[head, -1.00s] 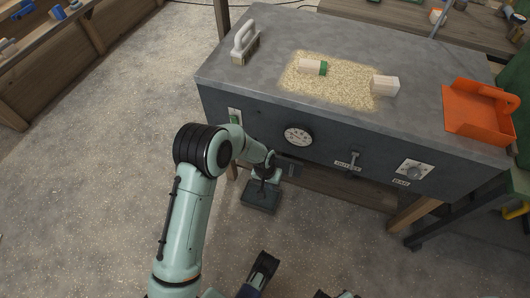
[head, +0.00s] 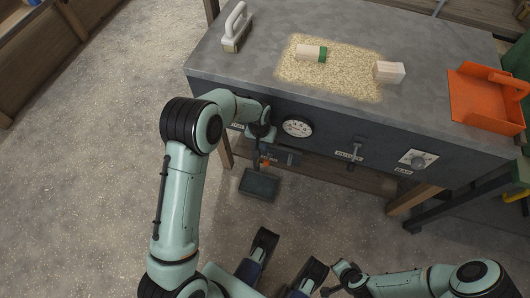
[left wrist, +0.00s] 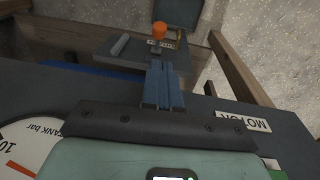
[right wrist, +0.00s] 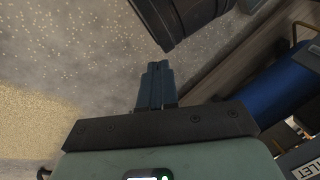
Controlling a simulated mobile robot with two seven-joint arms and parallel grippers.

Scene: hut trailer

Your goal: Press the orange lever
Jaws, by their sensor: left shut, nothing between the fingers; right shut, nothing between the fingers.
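The orange lever shows in the left wrist view as a round orange knob (left wrist: 160,30) beside a small white label, on a dark part below the bench front. In the head view a small orange spot (head: 265,161) shows just below my left gripper (head: 261,149), which is partly hidden by its own wrist. In the left wrist view the left gripper (left wrist: 163,72) is shut and empty, its fingers pointing towards the knob with a gap that I cannot judge.
The grey bench (head: 225,66) carries a brush (head: 237,27), sawdust, two wooden blocks and an orange dustpan (head: 485,97). Its front has a gauge (head: 297,127), a switch and a dial (head: 418,160). A dark pedal-like box (head: 260,185) lies on the floor below. Open floor lies left.

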